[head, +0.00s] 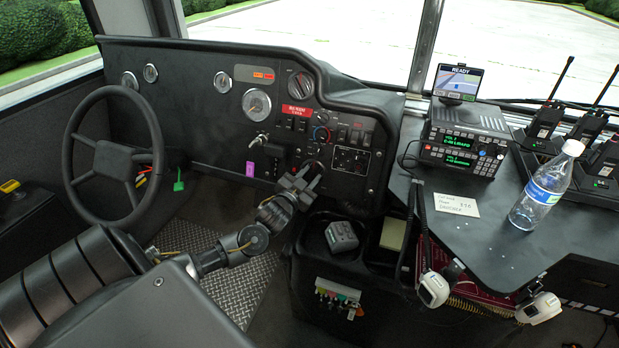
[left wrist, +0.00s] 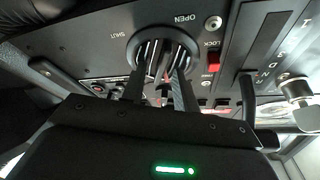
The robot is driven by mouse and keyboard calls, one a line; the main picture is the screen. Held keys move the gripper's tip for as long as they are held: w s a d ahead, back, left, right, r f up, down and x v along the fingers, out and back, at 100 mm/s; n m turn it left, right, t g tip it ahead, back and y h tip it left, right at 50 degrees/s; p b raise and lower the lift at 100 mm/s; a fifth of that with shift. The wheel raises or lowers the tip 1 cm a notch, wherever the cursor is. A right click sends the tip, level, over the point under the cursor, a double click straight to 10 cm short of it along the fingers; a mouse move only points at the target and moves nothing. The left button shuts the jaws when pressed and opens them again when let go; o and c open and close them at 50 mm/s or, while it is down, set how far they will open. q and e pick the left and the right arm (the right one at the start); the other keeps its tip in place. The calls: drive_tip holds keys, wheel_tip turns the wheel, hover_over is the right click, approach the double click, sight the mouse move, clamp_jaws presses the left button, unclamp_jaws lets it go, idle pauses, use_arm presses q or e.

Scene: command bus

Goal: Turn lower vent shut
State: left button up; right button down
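The lower vent (left wrist: 163,47) is a round dark outlet with pale slats, set in the dash panel in the left wrist view. The words SHUT and OPEN are printed beside its rim. My left gripper (left wrist: 163,75) reaches up to the vent face, with its two dark fingers apart and a gap between them. The tips overlap the slats, and I cannot tell whether they touch. In the head view my left gripper (head: 309,176) is at the lower dash and hides the vent. My right gripper is not in view.
A red LOCK switch (left wrist: 213,62) and a lever (left wrist: 248,98) are right of the vent in the left wrist view. The steering wheel (head: 115,160) stands at left. A radio (head: 463,138) and a water bottle (head: 541,187) are on the right counter.

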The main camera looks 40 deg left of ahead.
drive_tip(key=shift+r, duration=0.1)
use_arm(q)
clamp_jaws()
